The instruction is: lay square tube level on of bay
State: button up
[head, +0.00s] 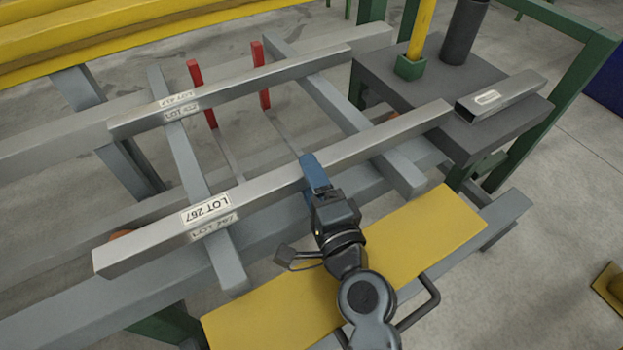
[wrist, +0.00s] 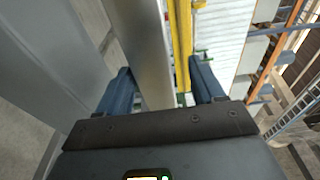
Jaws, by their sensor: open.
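A long grey square tube (head: 270,192) labelled LOT 267 lies across two grey crossbars (head: 212,215) in the head view, its right end near the dark side table. My gripper (head: 310,170) has blue fingers and is at the tube's middle. In the wrist view the tube (wrist: 146,50) runs between the open fingers of my gripper (wrist: 165,85), nearer the left finger, with a gap to the right finger. A second labelled square tube (head: 230,92) lies farther back across the same crossbars, beside two red upright posts (head: 196,88).
A dark side table (head: 400,85) at the upper right holds a short square tube piece (head: 500,97), a dark cylinder (head: 465,30) and a yellow post in a green socket (head: 411,66). A yellow plate (head: 420,235) lies along the near side, under my arm.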

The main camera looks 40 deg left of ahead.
jog(key=v, duration=1.2)
jog(key=shift+r+b, duration=0.15)
jog(key=shift+b, duration=0.2)
